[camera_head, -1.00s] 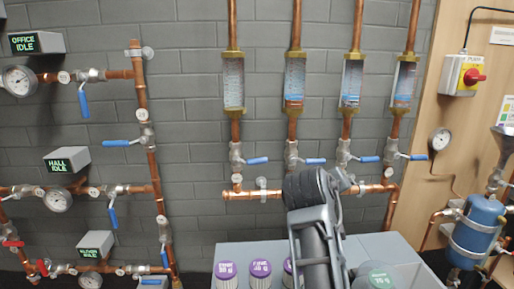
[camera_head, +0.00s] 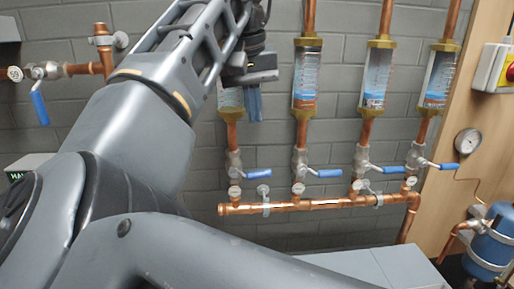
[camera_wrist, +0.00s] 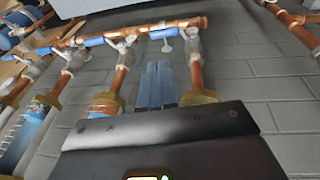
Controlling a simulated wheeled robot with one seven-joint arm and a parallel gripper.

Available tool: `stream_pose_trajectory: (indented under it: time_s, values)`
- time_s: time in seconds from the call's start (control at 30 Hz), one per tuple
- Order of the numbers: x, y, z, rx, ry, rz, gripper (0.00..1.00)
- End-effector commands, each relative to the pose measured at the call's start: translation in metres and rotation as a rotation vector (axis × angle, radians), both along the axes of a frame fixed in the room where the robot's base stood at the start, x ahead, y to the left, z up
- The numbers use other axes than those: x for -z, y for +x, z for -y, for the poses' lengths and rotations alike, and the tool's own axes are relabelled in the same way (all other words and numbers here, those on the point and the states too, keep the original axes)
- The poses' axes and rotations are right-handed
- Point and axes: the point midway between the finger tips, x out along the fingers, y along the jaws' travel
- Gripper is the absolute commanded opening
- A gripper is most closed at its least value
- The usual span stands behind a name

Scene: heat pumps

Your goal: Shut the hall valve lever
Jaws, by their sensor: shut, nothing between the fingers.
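The hall display (camera_head: 28,166) is partly visible at the left edge of the head view, with its first letters showing. The hall valve and its lever are hidden behind my arm in that view, and I cannot pick them out in the wrist view. My gripper (camera_head: 254,106) is raised in front of the leftmost flow meter, fingers pointing down and together, with nothing between them. In the wrist view the gripper fingers (camera_wrist: 157,86) are closed side by side, over the grey wall near the flow meter pipes.
Blue-handled valves (camera_head: 325,173) sit under the flow meters (camera_head: 306,80), above a copper manifold (camera_head: 335,203). Another blue lever (camera_head: 39,108) hangs down at upper left. A grey box top (camera_head: 350,265) lies below. A blue tank (camera_head: 489,240) and gauge (camera_head: 467,141) stand right.

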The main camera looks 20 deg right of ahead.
Motion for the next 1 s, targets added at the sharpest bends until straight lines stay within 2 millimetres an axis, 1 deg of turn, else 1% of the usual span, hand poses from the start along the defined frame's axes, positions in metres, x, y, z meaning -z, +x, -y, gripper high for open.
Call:
stream_pose_trajectory:
  time_s: [0.1, 0.17, 0.23, 0.37, 0.47, 0.5, 0.6, 0.8, 1.0]
  values:
    - [-0.003, -0.001, -0.005, -0.006, 0.016, -0.008, 0.0]
    - [0.0, -0.001, -0.005, -0.007, 0.018, -0.009, 0.0]
    - [0.008, 0.0, -0.004, -0.007, 0.017, -0.009, 0.0]
    - [0.029, 0.004, 0.0, -0.006, 0.017, -0.009, 0.0]
    - [0.049, 0.006, 0.004, -0.006, 0.016, -0.01, 0.0]
    - [0.062, 0.008, 0.005, -0.005, 0.017, -0.009, 0.0]
    - [0.08, 0.011, 0.009, -0.005, 0.017, -0.007, 0.0]
    - [0.105, 0.014, 0.014, -0.004, 0.016, -0.007, 0.0]
    - [0.123, 0.018, 0.017, -0.005, 0.017, -0.006, 0.0]
